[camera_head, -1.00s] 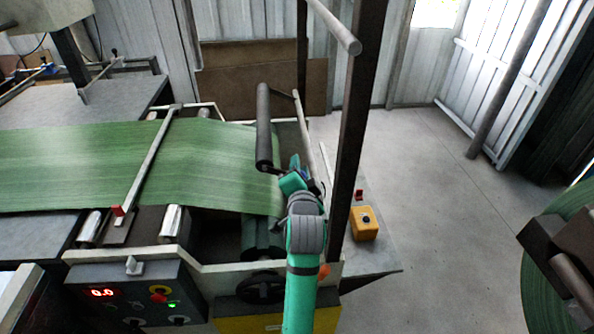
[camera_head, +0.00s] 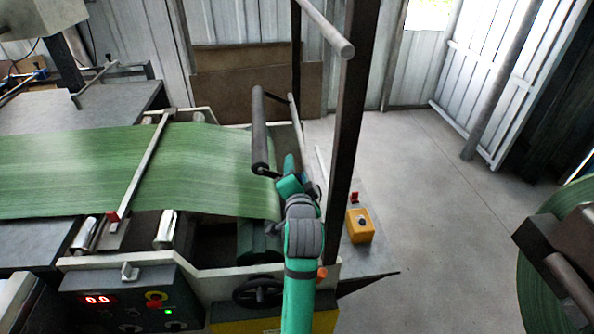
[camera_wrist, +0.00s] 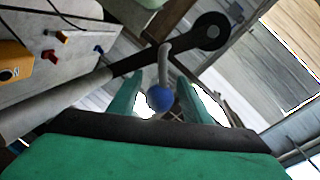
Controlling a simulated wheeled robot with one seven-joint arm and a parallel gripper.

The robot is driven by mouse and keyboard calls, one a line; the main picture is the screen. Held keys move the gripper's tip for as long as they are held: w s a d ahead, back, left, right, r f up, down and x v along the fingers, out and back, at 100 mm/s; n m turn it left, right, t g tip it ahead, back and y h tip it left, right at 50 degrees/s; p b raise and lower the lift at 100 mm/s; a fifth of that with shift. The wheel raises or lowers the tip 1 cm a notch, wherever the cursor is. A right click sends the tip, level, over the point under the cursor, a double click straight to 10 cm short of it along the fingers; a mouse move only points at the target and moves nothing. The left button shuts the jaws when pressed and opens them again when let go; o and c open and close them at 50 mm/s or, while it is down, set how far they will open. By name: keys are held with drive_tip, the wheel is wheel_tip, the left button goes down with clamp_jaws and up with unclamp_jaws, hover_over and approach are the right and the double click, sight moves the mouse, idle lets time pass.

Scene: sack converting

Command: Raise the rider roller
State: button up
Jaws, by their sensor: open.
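The rider roller (camera_head: 259,130) is a dark roller above the right end of the green woven web (camera_head: 130,165) in the head view. Its near end sits close to my gripper (camera_head: 286,178), whose fingertips are hard to make out there. In the wrist view my gripper (camera_wrist: 160,88) is open, with its two teal fingers apart. A blue ball knob (camera_wrist: 160,99) on a curved grey handle (camera_wrist: 164,63) shows between the fingers, with no visible grip on it. The handle meets a dark arm (camera_wrist: 140,60) with a round end.
A dark upright post (camera_head: 352,130) stands just right of my arm. A yellow button box (camera_head: 360,226) is on the plate beside it. A handwheel (camera_head: 258,292) and control panel (camera_head: 130,295) are at the front.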

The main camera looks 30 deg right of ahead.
drive_tip(key=v, duration=1)
drive_tip(key=shift+s+a, duration=0.2)
drive_tip(key=shift+s, duration=0.05)
drive_tip(key=shift+r, duration=0.1)
drive_tip(key=s+a+f+n+t+y, duration=0.1)
drive_tip(key=s+a+f+n+y, duration=0.1)
drive_tip(key=s+a+f+n, duration=0.55)
drive_tip(key=s+a+f+n+y, duration=0.2)
drive_tip(key=s+a+f+n, duration=0.15)
drive_tip(key=a+f, duration=0.7)
drive_tip(key=s+a+f+n+y, duration=0.2)
drive_tip(key=s+a, duration=0.3)
drive_tip(key=s, duration=0.5)
drive_tip(key=s+a+f+n+y, duration=0.1)
drive_tip(key=s+a+n, duration=0.3)
drive_tip(key=s, duration=0.7)
drive_tip(key=shift+s+a+f+n+y, duration=0.35)
drive_tip(key=shift+a+f, duration=0.4)
drive_tip(key=shift+a, duration=0.25)
